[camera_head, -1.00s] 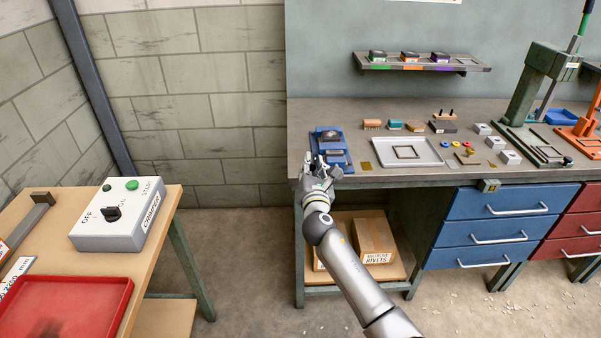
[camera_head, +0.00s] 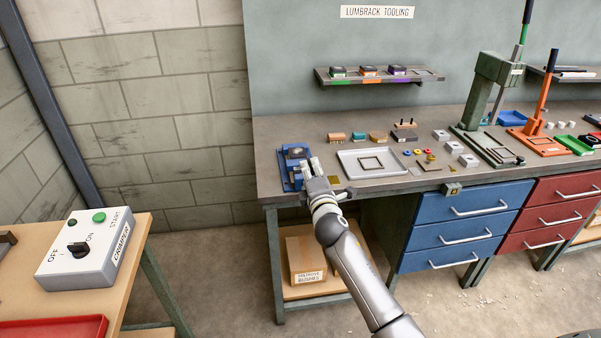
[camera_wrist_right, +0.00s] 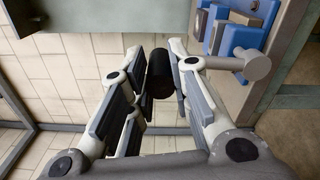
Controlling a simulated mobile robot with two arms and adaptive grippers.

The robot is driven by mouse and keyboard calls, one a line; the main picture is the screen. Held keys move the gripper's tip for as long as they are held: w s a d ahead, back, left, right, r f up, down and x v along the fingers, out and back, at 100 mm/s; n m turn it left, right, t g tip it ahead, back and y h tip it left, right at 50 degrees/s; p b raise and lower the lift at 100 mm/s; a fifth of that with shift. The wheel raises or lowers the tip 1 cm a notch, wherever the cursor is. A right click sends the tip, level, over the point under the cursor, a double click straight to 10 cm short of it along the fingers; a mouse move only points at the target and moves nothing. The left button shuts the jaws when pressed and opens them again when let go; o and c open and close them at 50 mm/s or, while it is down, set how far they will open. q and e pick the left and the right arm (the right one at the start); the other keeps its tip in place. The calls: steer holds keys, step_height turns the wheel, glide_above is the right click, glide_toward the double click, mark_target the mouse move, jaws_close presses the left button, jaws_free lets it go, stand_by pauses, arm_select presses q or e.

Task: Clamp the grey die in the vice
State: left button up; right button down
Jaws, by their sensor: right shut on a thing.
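The blue vice (camera_head: 291,183) is at the left front corner of the bench. A dark grey block, seemingly the grey die (camera_head: 297,152), sits at its jaws; whether it touches both jaws cannot be told. My right gripper (camera_head: 310,168) is at the vice's front right. In the right wrist view the blue vice (camera_wrist_right: 251,38) is at the upper right, and a grey crank bar (camera_wrist_right: 215,63) runs from its screw head to a black knob (camera_wrist_right: 160,73). My right gripper (camera_wrist_right: 156,66) is shut on this knob. My left gripper is out of view.
A grey tray (camera_head: 347,168) with a square frame lies right of the vice, with several small blocks and rings beyond. A green press (camera_head: 490,85) and an orange press (camera_head: 543,110) stand farther right. The crimper's switch box (camera_head: 92,250) is on the left table.

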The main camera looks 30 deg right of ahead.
steer(key=s+d+f+m+b, duration=0.3)
steer(key=d+f+m, duration=0.5)
steer(key=m, duration=0.6)
steer(key=shift+d+b, duration=0.3)
steer(key=shift+d, duration=0.45)
steer(key=shift+f, duration=0.2)
steer(key=c, duration=1.4)
jaws_free()
steer(key=shift+c, duration=0.2)
steer(key=shift+o, duration=0.7)
steer(key=shift+s+f+m, duration=0.1)
steer(key=shift+m, duration=0.2)
steer(key=v, duration=1.1)
steer(key=shift+s+a+r, duration=0.25)
steer(key=shift+r, duration=0.2)
